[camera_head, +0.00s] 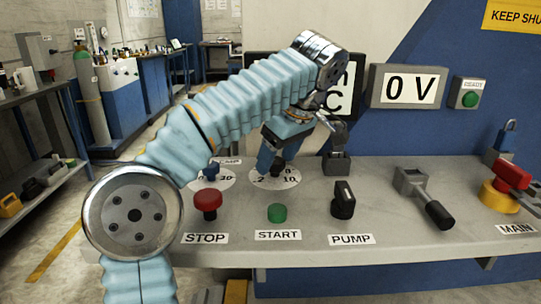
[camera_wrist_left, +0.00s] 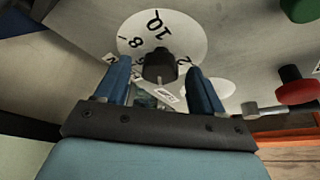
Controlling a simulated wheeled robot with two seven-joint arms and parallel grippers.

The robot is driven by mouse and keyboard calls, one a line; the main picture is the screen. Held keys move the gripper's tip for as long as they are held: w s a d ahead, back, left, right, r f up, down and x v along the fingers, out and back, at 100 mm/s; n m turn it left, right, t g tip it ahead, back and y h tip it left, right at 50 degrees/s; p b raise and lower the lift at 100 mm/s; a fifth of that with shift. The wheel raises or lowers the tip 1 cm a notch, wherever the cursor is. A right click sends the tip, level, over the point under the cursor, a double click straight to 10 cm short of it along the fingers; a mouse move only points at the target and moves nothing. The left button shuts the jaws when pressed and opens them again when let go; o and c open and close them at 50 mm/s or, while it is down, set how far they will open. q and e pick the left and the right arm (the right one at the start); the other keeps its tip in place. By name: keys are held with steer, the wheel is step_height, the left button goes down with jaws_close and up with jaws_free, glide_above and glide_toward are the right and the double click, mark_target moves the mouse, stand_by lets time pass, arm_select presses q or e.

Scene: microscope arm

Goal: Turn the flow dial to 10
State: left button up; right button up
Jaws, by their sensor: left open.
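The flow dial (camera_head: 262,183) is a white disc on the grey console, with a black knob (camera_head: 276,169) and printed numbers including 2, 0 and 10. My left gripper (camera_head: 272,160) is over it, its arm reaching in from the left and partly hiding the dial. In the left wrist view the dial's face (camera_wrist_left: 190,36) shows 10 and 8 above the black knob (camera_wrist_left: 160,65). My left gripper (camera_wrist_left: 158,67) is open there, with one blue finger on each side of the knob. I cannot tell whether the fingers touch it. The knob's exact pointing is unclear. My right gripper is not in view.
In front are a red STOP button (camera_head: 207,201), a green START button (camera_head: 277,212) and a black PUMP switch (camera_head: 343,200). A lever (camera_head: 432,205) and red-yellow MAIN switch (camera_head: 500,192) stand right. A display (camera_head: 409,88) reads 0 V.

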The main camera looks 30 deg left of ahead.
arm_select(q)
steer(key=c, duration=1.1)
